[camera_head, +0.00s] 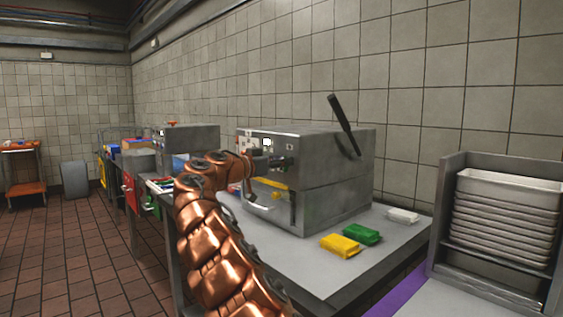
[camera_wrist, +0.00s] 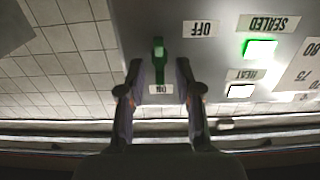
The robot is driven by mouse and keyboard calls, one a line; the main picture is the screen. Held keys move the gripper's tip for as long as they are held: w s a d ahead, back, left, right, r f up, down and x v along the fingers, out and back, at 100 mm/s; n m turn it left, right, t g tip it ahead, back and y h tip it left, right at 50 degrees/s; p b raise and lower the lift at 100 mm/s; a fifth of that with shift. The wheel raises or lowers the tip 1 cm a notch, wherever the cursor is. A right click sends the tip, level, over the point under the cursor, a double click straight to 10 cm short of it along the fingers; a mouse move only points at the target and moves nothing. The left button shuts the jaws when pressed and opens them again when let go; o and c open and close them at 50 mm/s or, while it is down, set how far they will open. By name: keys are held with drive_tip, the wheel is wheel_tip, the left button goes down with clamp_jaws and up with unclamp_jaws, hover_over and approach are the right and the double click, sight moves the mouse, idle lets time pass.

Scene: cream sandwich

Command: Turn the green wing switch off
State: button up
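The green wing switch (camera_wrist: 158,60) is on a grey panel in the wrist view, which looks upside down. Its long bar runs up and down in the picture, with its lower end by the "ON" label (camera_wrist: 161,89). The "OFF" label (camera_wrist: 203,29) is to its upper right. My gripper (camera_wrist: 159,68) is open, with one finger on each side of the switch and gaps showing. In the head view my gripper (camera_head: 279,161) is at the front of the grey machine (camera_head: 335,190). The switch cannot be made out there.
Lit buttons labelled "SEALED" (camera_wrist: 260,48) and "HEAT" (camera_wrist: 240,91) sit right of the switch. The machine has a black lever (camera_head: 343,122) on top. Yellow (camera_head: 340,245) and green (camera_head: 362,234) packs lie on the table. A rack of white trays (camera_head: 505,215) stands at right.

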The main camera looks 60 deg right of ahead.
clamp_jaws()
drive_tip(key=shift+n, duration=0.4)
drive_tip(key=shift+w+d+f+n+p, duration=0.1)
drive_tip(key=shift+w+f+n+p, duration=0.1)
drive_tip(key=shift+n+p, duration=2.3)
drive_tip(key=shift+w+f+n+p, duration=0.2)
drive_tip(key=shift+n+p, duration=1.45)
drive_tip(key=shift+n, duration=1.65)
drive_tip(key=shift+w+d+f+n+p, duration=0.1)
drive_tip(key=shift+w+f+n+p, duration=0.1)
drive_tip(key=shift+n+p, duration=2.3)
drive_tip(key=shift+n+b, duration=0.4)
